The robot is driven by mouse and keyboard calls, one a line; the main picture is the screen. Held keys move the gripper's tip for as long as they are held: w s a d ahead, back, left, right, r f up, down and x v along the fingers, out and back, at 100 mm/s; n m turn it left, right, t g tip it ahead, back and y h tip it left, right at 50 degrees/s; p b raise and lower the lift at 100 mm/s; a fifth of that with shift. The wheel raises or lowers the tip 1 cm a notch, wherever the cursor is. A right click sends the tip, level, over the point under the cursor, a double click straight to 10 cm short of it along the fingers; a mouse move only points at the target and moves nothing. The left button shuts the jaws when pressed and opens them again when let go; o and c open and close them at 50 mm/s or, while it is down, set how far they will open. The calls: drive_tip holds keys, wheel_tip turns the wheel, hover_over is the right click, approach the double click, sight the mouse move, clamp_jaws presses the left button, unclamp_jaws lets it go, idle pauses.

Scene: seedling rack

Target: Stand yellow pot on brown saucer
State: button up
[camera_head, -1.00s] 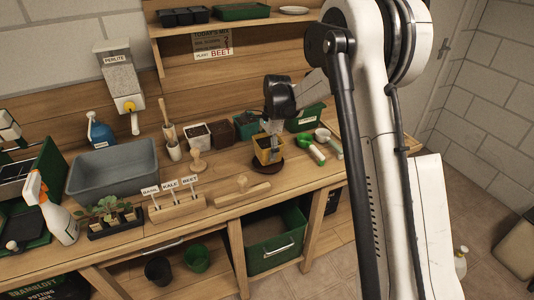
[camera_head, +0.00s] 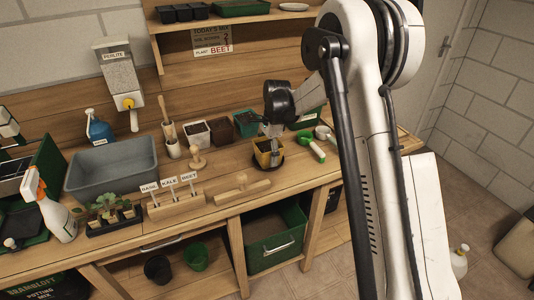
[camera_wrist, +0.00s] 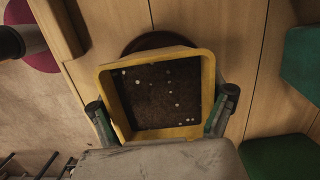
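The yellow pot (camera_head: 266,160) holds dark soil with pale specks and looks about upright at the right-centre of the bench. In the wrist view its yellow rim (camera_wrist: 207,75) faces me. My gripper (camera_head: 270,137) has its fingers on opposite sides of the pot, against its walls, as the wrist view (camera_wrist: 162,118) shows. The brown saucer (camera_head: 281,162) lies under the pot, mostly hidden by it. In the wrist view the saucer's edge (camera_wrist: 158,39) shows beyond the pot's far rim. I cannot tell whether the pot's base touches the saucer.
A teal pot (camera_head: 246,124), a dark brown pot (camera_head: 221,130) and a white pot (camera_head: 196,133) stand behind to the left. A green-handled scoop (camera_head: 313,147) lies close on the right. The bench's front edge is near.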

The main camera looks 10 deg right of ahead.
drive_tip(key=shift+o, duration=0.8)
drive_tip(key=shift+r+p, duration=0.55)
wheel_tip(320, 180, up, 12)
drive_tip(key=d, duration=0.2)
drive_tip(key=s+a+r+n+t, duration=0.1)
drive_tip(key=s+r+n+t, duration=0.15)
drive_tip(key=s+r, duration=0.55)
drive_tip(key=s+r+n+t, duration=0.1)
drive_tip(key=s+r+n, duration=0.35)
drive_tip(key=s, duration=0.65)
drive_tip(key=s+f+n+t+h, duration=0.1)
drive_tip(key=s+f+n+t, duration=0.3)
drive_tip(key=s+n, duration=0.5)
drive_tip(key=s, duration=1)
drive_tip(key=shift+s+a+f+h, duration=0.2)
drive_tip(key=shift+a+h, duration=0.05)
drive_tip(key=shift+h, duration=0.05)
